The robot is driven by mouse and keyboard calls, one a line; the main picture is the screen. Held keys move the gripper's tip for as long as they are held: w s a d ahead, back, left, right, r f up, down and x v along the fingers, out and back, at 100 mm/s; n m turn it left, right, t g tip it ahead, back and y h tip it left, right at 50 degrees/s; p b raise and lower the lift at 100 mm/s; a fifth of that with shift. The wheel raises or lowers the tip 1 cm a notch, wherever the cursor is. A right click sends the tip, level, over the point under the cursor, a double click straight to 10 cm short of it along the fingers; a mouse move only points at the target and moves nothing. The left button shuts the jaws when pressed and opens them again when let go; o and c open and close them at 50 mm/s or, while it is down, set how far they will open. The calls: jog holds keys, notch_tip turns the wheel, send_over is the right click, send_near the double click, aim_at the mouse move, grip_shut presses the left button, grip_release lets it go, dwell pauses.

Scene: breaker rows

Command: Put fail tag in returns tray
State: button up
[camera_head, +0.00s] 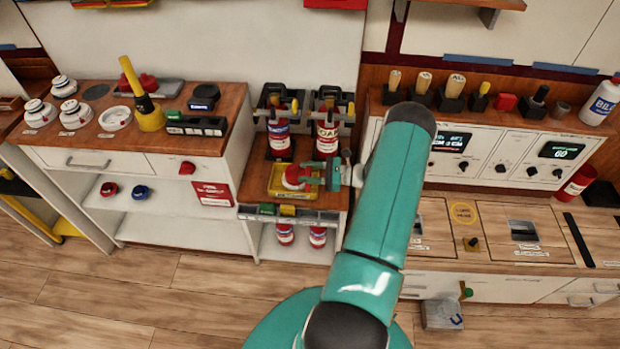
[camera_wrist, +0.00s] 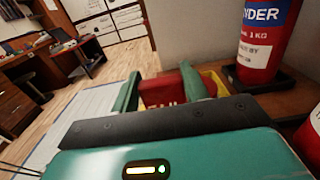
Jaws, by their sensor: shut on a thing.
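The fail tag (camera_wrist: 163,92) is a red block with white lettering, part of which shows in the wrist view. My gripper (camera_wrist: 160,84) is shut on it, with one green finger on each side. The yellow tray (camera_head: 273,193), which I take as the returns tray, sits on a wooden shelf in front of the fire extinguishers. In the head view my gripper (camera_head: 310,176) is over the tray's right part, with red at its fingertips. A yellow edge of the tray (camera_wrist: 218,78) shows behind the tag in the wrist view. I cannot tell whether the tag touches the tray.
Red extinguishers (camera_head: 279,138) stand close behind the tray, and one (camera_wrist: 262,45) is near my gripper's right in the wrist view. A grey strip of small bins (camera_head: 300,216) runs along the shelf front. A control panel (camera_head: 500,155) is to the right.

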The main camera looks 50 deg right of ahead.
jog(key=shift+w+d+f, duration=0.15)
jog(key=shift+d+f, duration=0.3)
jog(key=shift+f, duration=0.15)
notch_tip(320, 180, down, 3)
jog(key=shift+d+f, duration=0.1)
jog(key=shift+c, duration=1.2)
jog(key=shift+f, duration=0.25)
jog(key=shift+c, duration=1.1)
jog(key=o, duration=1.4)
